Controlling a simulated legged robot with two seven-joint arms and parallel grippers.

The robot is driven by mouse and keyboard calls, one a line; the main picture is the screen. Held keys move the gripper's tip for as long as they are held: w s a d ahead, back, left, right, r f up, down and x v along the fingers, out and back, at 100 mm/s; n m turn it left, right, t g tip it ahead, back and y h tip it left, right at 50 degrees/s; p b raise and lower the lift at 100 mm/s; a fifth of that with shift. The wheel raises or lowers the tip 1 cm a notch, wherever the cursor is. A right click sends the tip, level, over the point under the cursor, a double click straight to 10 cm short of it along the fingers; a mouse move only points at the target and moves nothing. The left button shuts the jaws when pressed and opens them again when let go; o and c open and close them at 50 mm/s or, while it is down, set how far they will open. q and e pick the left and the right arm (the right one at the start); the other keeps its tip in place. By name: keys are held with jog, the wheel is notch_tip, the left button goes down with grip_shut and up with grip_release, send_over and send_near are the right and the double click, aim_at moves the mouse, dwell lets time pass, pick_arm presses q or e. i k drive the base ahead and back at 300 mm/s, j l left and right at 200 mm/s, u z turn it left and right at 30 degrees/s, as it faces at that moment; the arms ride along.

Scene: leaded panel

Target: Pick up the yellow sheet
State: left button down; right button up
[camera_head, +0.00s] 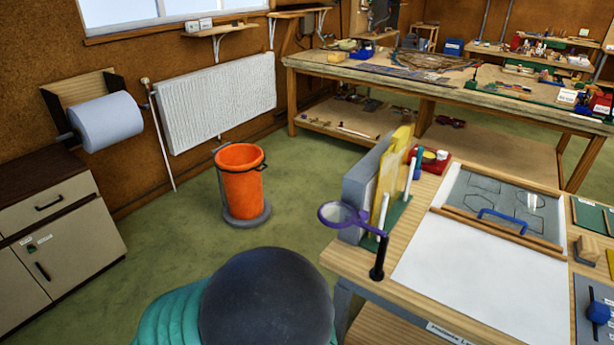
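The yellow sheet (391,178) stands upright, slightly tilted, in a rack at the left side of the near wooden workbench (415,305). A grey slab (360,190) stands to its left, and white and teal upright rods stand close in front and to its right, covering part of it. The sheet's lower edge is partly hidden. Neither my left nor my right gripper is in view.
A white board (480,275) and a glass panel with a blue handle (503,215) lie right of the rack. An orange bin (241,180) stands on the green floor. A dark rounded shape over teal ribs fills the bottom centre; I cannot tell what it is.

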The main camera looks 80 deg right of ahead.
aim_at(393, 162)
jog(key=z, duration=3.15)
